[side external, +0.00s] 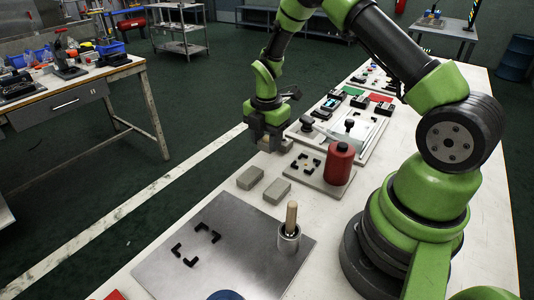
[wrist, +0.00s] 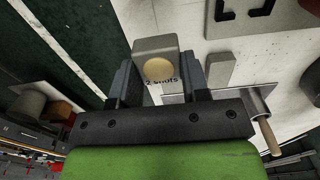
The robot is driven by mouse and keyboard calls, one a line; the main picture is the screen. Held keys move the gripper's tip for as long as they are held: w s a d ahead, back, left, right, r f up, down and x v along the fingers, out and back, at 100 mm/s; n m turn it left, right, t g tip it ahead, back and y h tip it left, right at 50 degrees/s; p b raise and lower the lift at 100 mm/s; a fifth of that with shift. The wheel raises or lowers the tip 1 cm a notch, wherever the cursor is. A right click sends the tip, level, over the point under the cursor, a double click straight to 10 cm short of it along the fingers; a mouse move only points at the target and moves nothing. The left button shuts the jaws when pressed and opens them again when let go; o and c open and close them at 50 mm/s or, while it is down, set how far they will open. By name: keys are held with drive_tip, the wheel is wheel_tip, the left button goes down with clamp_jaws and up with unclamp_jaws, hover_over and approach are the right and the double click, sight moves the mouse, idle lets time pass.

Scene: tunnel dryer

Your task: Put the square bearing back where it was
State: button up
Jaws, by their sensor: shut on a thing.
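My gripper (side external: 265,138) is at the table's left edge, beyond the two loose blocks, and its fingers point down. It is shut on the square bearing, a grey-beige block with a round tan face, clearest in the wrist view (wrist: 150,48) between the two fingers. In the side view only a small part of the block shows under the fingers; I cannot tell whether it touches the table. A small plate (side external: 315,177) with black corner marks (side external: 304,162) lies to the right of my gripper. A larger metal plate (side external: 170,270) with black corner brackets (side external: 196,243) lies nearer the camera.
Two grey-beige blocks (side external: 250,178) (side external: 277,190) lie on the white table near the small plate. A red cylinder (side external: 339,165) stands on that plate. A metal cup (side external: 289,240) with a wooden handle (side external: 291,215) stands on the large plate. A board with devices (side external: 350,125) lies behind.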

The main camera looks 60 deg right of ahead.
sight(267, 163)
drive_tip(key=shift+f, duration=2.1)
drive_tip(key=shift+f, duration=0.1)
drive_tip(key=o, duration=1.1)
drive_tip(key=shift+o, duration=0.2)
